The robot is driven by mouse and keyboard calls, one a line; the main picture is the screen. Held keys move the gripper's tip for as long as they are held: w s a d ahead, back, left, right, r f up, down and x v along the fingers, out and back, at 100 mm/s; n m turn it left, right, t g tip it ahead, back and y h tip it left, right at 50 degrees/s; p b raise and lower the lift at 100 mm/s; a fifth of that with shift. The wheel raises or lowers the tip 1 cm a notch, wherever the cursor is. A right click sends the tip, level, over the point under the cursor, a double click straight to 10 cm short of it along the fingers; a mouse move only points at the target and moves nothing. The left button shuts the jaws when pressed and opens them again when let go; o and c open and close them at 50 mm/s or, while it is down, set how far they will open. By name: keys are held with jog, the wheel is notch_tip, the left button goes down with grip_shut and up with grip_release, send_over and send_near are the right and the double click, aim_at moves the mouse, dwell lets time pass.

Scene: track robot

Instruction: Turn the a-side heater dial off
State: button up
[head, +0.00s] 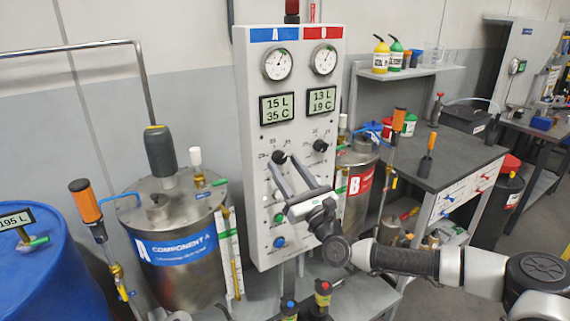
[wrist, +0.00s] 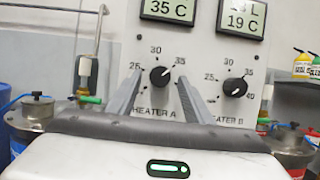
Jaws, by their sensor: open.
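The heater A dial (wrist: 159,76) is a black knob on the grey panel. Its white mark points up and right, toward the 35. It also shows in the head view (head: 279,157), at the fingertips. My gripper (wrist: 161,78) is open, with one finger on each side of the dial in the wrist view. I cannot tell whether the fingers touch it. In the head view my gripper (head: 284,163) reaches to the panel from the lower right. The A display (head: 277,108) reads 15 L and 35 C. Part of the HEATER A label is hidden by the fingers.
The heater B dial (wrist: 235,87) is close on the right; it also shows in the head view (head: 320,145). A green button (head: 279,218) and a blue button (head: 279,242) sit below. The component A tank (head: 180,262) stands left of the panel (head: 257,190).

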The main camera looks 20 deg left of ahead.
jog(key=shift+w+a+r, duration=0.2)
jog(key=shift+w+a, duration=0.1)
jog(key=shift+a, duration=0.1)
jog(key=c, duration=1)
jog(key=shift+f+b, duration=0.1)
jog(key=shift+b, duration=0.25)
